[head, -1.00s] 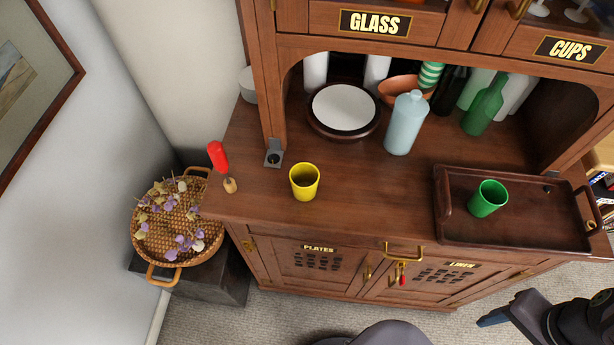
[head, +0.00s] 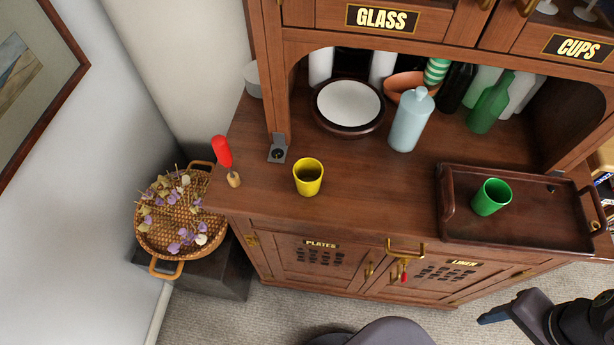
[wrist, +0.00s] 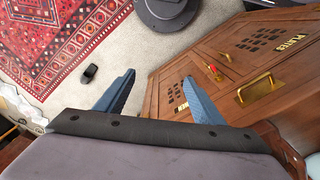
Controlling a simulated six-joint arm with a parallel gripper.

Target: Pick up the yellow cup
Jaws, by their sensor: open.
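The yellow cup (head: 308,178) stands upright on the wooden cabinet's counter (head: 350,205), left of centre in the head view. In the wrist view, my gripper (wrist: 160,90) shows two blue fingers spread apart with nothing between them. It points down past the cabinet front toward the carpet. The yellow cup does not show in the wrist view. In the head view, part of my gripper shows at the lower right, apart from the cup.
A dark tray (head: 452,222) holding a green cup (head: 491,197) lies to the right. The counter around the yellow cup is clear.

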